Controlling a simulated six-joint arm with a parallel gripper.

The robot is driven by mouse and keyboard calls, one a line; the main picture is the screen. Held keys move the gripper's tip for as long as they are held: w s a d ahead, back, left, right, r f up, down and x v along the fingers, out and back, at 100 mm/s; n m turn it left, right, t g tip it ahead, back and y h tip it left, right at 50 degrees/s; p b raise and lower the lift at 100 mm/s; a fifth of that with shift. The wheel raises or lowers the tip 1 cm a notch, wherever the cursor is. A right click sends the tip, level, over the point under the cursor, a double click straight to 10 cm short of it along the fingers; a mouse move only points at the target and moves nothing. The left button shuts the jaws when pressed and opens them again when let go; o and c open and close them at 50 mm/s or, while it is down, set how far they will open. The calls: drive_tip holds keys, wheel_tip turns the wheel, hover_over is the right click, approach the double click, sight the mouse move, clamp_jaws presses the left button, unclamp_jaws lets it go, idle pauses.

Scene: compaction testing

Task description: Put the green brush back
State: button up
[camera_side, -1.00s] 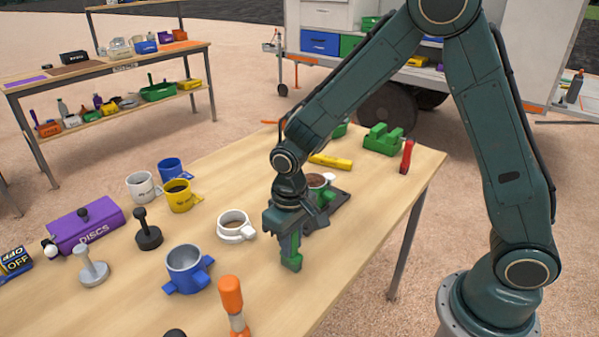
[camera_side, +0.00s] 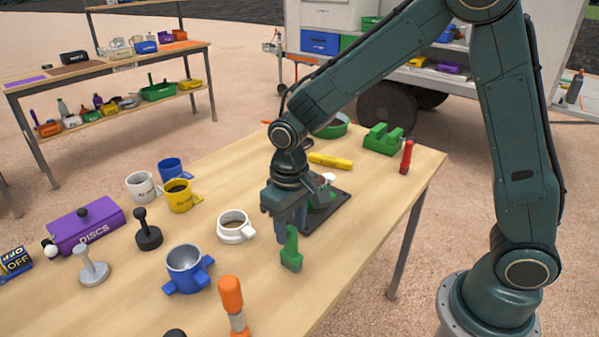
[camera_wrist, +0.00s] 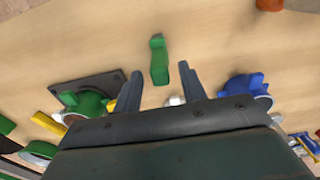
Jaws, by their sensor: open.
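A small green piece (camera_side: 291,250), which looks like the green brush, rests on the tabletop toward its front right edge. It has a low block end and a taller narrow part. My gripper (camera_side: 288,226) is low over the table, just behind and left of it, with nothing in its jaws.
A dark plate (camera_side: 335,212) with a green-handled mold is right behind my gripper. A white-handled cup (camera_side: 235,227) and a blue mold (camera_side: 186,268) stand to the left. A red-handled tool (camera_side: 406,157) and yellow bar (camera_side: 330,160) are at the back. Front right tabletop is free.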

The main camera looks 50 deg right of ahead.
wheel_tip(320, 180, up, 7)
drive_tip(key=shift+r, duration=0.3)
drive_tip(key=shift+s, duration=0.1)
idle(0.5)
drive_tip(key=shift+s+d+r, duration=0.25)
drive_tip(key=shift+r, duration=0.2)
drive_tip(key=s+d+r+t, duration=0.2)
drive_tip(key=s+d+r, duration=0.2)
drive_tip(key=s, duration=0.5)
drive_tip(key=s+d+r+t, duration=0.3)
drive_tip(key=s+d+r, duration=0.1)
drive_tip(key=s, duration=0.5)
drive_tip(key=shift+s+d+r+t, duration=0.2)
drive_tip(key=shift+s+d+t, duration=0.1)
drive_tip(key=shift+d, duration=0.1)
idle(1.0)
